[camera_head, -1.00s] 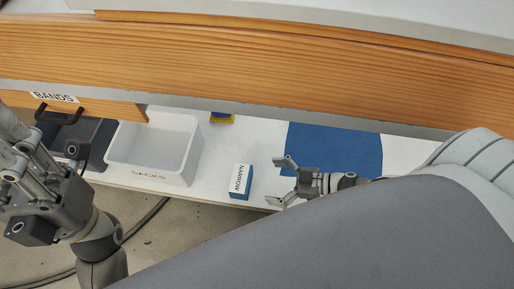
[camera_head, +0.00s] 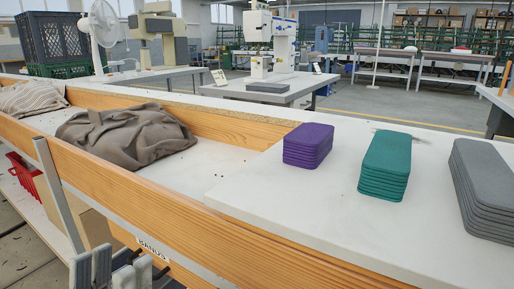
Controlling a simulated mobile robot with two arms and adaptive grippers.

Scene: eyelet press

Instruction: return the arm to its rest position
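Only the tips of my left gripper (camera_head: 116,268) show, at the bottom left of the head view, as grey finger parts standing upright in front of the wooden bench front. The bottom edge cuts off the rest of it. I cannot tell whether its fingers are apart or closed, and I see nothing held between them. My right gripper and arm are out of view.
A wooden-edged bench (camera_head: 235,245) carries purple (camera_head: 308,146), teal (camera_head: 386,166) and grey (camera_head: 487,190) pad stacks. Brown cloth (camera_head: 126,135) lies in its trough. The BANDS label (camera_head: 152,248) is close to the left gripper. A red basket (camera_head: 22,176) sits lower left.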

